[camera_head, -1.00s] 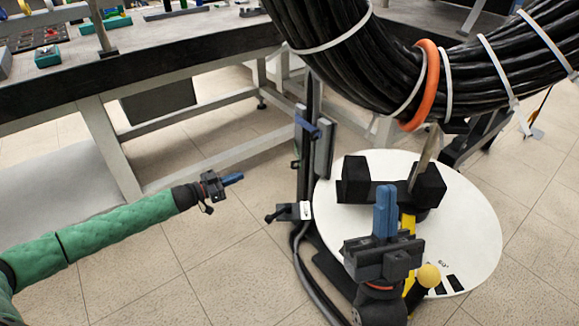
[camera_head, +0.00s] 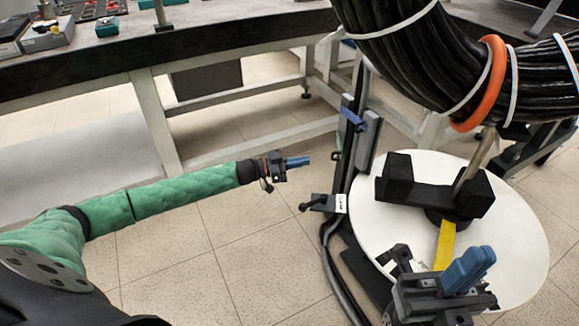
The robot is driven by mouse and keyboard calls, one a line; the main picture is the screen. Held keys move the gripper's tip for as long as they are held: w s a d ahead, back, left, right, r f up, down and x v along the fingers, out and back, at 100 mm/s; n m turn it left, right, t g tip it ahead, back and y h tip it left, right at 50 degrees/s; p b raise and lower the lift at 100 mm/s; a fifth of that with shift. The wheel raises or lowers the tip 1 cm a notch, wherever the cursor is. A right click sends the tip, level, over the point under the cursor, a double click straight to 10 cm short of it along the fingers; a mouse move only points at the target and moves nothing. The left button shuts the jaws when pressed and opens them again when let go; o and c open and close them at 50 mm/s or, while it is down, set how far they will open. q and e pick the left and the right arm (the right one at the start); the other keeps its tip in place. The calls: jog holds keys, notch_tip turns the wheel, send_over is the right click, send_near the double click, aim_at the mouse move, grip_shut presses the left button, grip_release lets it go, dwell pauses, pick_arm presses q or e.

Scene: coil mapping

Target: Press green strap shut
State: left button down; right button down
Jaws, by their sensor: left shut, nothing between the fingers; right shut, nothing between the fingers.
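No green strap can be made out in this view. A thick black cable coil (camera_head: 412,62) hangs at the upper right, bound by several white straps (camera_head: 512,85) and an orange ring (camera_head: 491,85). My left gripper (camera_head: 297,161) has its blue fingers shut and empty, held out over the floor, left of the stand and apart from the coil. My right gripper (camera_head: 470,268) is at the lower right, blue fingers shut and empty, in front of the round white disc (camera_head: 525,235) and well below the coil. It hides part of the disc's near side.
Black blocks (camera_head: 398,178) and a yellow strip (camera_head: 445,245) are on the disc. A dark stand (camera_head: 352,150) with a small black clamp (camera_head: 318,203) rises left of it. A long workbench (camera_head: 250,48) with trays crosses the back. The floor between my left arm and the stand is clear.

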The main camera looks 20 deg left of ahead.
aim_at(341, 158)
pick_arm(q)
jog(key=b+x, duration=0.1)
jog(key=x, duration=0.6)
jog(key=shift+b, duration=0.4)
jog(key=d+p, duration=0.1)
jog(key=d+n+t+y+p, duration=0.1)
jog(key=p, duration=0.1)
jog(key=d+p, duration=0.1)
jog(key=p, duration=0.1)
jog(key=shift+r+n+t, duration=0.25)
jog(key=shift+n+t, duration=0.05)
jog(key=shift+t, duration=0.1)
jog(key=shift+w+d, duration=0.1)
jog(key=shift+d, duration=0.1)
jog(key=shift+d+f+p, duration=0.2)
jog(key=shift+p, duration=0.15)
